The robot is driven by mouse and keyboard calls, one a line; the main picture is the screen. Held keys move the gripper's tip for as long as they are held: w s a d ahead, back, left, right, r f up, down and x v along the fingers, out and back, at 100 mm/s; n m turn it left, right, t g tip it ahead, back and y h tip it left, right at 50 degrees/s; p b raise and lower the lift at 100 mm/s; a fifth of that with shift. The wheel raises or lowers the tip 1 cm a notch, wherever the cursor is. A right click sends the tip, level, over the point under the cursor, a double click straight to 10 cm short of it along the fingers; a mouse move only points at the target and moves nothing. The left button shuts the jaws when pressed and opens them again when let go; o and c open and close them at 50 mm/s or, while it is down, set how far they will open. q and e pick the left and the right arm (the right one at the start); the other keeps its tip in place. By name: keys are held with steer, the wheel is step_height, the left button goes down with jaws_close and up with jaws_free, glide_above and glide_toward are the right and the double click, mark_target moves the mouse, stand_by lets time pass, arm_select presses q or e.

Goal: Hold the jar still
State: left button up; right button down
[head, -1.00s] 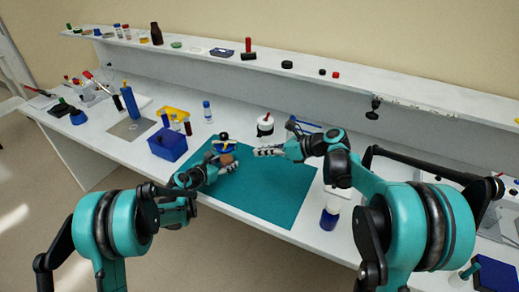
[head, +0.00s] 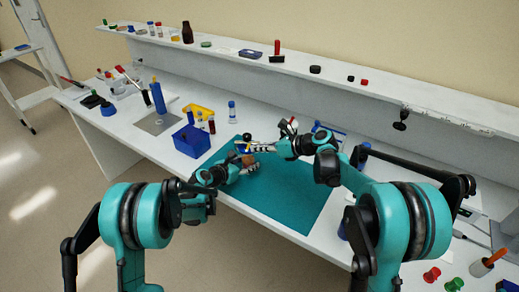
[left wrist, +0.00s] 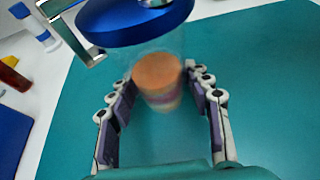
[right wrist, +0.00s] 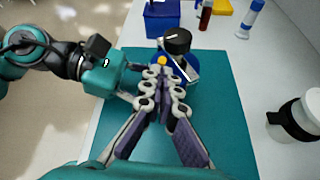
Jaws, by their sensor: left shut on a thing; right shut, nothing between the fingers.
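The jar is clear with a wide blue lid and orange-brown contents. In the left wrist view the lid (left wrist: 135,22) is at the top, with the contents (left wrist: 158,78) below. My left gripper (left wrist: 160,95) is shut around the clear body, one finger on each side. In the head view the contents (head: 248,159) show at my left gripper (head: 243,168), above the teal mat (head: 290,195). My right gripper (right wrist: 162,80) is shut and empty in front of the jar; its fingers partly hide the blue lid (right wrist: 191,72). A black knob (right wrist: 177,40) shows above the lid.
A blue bin (head: 190,141) and small vials (head: 211,124) stand left of the mat. A shelf (head: 330,75) runs along the back. The mat's front is clear.

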steer(key=shift+a+r+g+h, duration=0.3)
steer(key=shift+a+r+h, duration=0.05)
steer(key=shift+h, duration=0.65)
steer(key=shift+a+r+n+g+h, duration=0.35)
steer(key=shift+a+n+h, duration=0.15)
steer(key=shift+h, duration=0.5)
steer(key=h, duration=0.1)
steer(key=a+h, duration=0.1)
steer(key=h, duration=0.1)
steer(key=shift+w+r+n, duration=0.15)
steer(key=shift+r+n, duration=0.2)
steer(key=shift+n, duration=0.05)
steer(key=shift+a, duration=0.3)
steer(key=shift+r, duration=0.85)
